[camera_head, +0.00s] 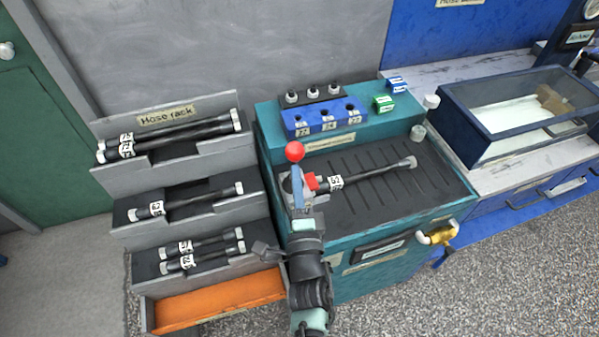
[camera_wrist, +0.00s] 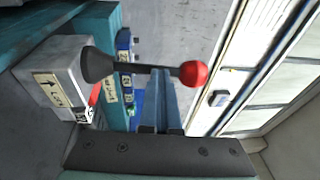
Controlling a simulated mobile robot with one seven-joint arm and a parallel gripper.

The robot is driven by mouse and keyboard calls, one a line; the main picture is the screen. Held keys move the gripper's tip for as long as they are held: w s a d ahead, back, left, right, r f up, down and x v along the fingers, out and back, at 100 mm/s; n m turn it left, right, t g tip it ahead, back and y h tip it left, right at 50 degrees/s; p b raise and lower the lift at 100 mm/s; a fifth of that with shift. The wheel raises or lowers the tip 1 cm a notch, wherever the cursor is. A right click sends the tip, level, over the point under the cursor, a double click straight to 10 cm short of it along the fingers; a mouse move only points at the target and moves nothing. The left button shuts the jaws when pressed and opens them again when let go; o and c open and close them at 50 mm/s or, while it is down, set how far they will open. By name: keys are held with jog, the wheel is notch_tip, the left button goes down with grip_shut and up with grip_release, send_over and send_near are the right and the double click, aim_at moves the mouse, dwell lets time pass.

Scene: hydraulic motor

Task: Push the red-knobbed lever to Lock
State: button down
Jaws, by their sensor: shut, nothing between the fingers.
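The lever has a round red knob (camera_head: 295,151), just past my gripper's tips in the head view. In the wrist view the red knob (camera_wrist: 194,74) ends a dark shaft that runs left to a black cone-shaped boot on a grey box (camera_wrist: 58,82). My gripper (camera_wrist: 160,72) is shut and empty. Its blue-grey fingertips overlap the shaft close to the knob; I cannot tell whether they touch it. In the head view my gripper (camera_head: 297,168) covers most of the lever and part of its grey housing.
A blue block with sockets (camera_head: 325,118) stands behind. The hose rack (camera_head: 166,115) is close on the left; a glass-walled tank (camera_head: 515,110) is right.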

aim_at(293, 163)
jog(key=shift+w+a+r+g+p, duration=0.2)
jog(key=shift+w+r+g+p, duration=0.7)
jog(key=shift+p, duration=2.9)
jog(key=w+g+p, duration=0.1)
jog(key=p, duration=0.3)
jog(key=shift+w+a+n+g+h, duration=0.1)
jog(key=shift+a+n+g+h, duration=0.05)
jog(key=shift+n+g+h, duration=0.25)
jog(key=shift+w+a+f+p, duration=0.1)
jog(key=shift+w+a+p, duration=0.1)
jog(key=shift+p, duration=0.2)
jog(key=shift+x, duration=0.75)
jog(key=shift+w+a+r, duration=0.15)
jog(key=shift+a+r, duration=0.15)
jog(key=shift+r+p, duration=0.1)
jog(key=shift+p, duration=0.2)
